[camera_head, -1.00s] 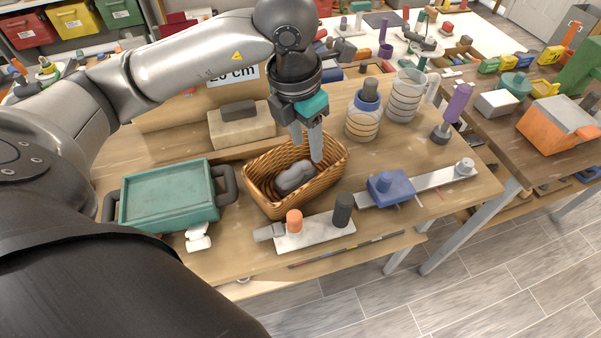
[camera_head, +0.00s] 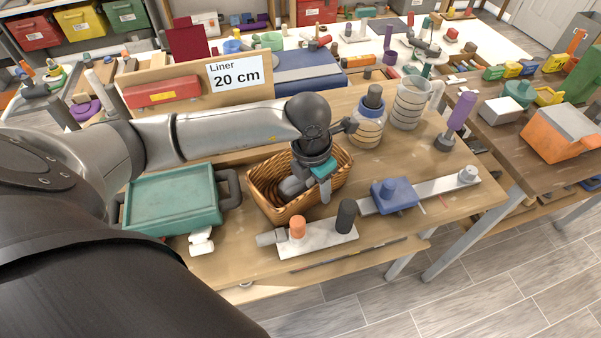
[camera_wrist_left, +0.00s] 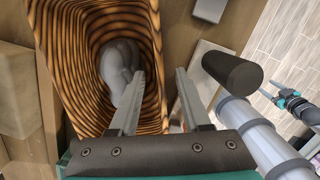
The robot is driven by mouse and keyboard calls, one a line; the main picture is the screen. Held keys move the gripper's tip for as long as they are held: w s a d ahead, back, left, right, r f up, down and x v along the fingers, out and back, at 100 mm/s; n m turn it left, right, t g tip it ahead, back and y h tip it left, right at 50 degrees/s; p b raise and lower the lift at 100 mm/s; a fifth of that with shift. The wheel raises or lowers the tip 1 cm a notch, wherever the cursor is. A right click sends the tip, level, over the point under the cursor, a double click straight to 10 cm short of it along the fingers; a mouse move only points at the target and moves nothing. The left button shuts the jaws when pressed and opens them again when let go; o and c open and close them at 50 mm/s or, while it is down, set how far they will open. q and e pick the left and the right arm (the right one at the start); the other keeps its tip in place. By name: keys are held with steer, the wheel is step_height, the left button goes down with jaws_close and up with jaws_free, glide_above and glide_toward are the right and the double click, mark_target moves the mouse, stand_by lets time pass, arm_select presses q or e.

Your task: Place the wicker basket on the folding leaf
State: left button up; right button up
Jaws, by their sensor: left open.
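The wicker basket (camera_head: 271,205) stands upright on the wooden workbench; it also shows in the wrist view (camera_wrist_left: 62,65). A grey lumpy object (camera_wrist_left: 118,65) lies inside it. My left gripper (camera_head: 326,196) is open at the basket's right side, pointing down. In the wrist view the left gripper (camera_wrist_left: 160,85) has one finger over the basket's inside and the other outside, with the rim between them; contact cannot be told. A wooden ledge (camera_head: 350,262) runs along the bench's front edge; whether it is the folding leaf is unclear.
A green tray with dark handles (camera_head: 172,198) is left of the basket. A pale plate with orange and black knobs (camera_head: 318,238) lies in front. A blue block on a bar (camera_head: 395,194) is to the right.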

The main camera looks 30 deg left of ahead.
arm_select(q)
steer(key=shift+f, duration=0.1)
steer(key=shift+c, duration=0.2)
jaws_close()
steer(key=shift+d, duration=0.1)
stand_by(1.1)
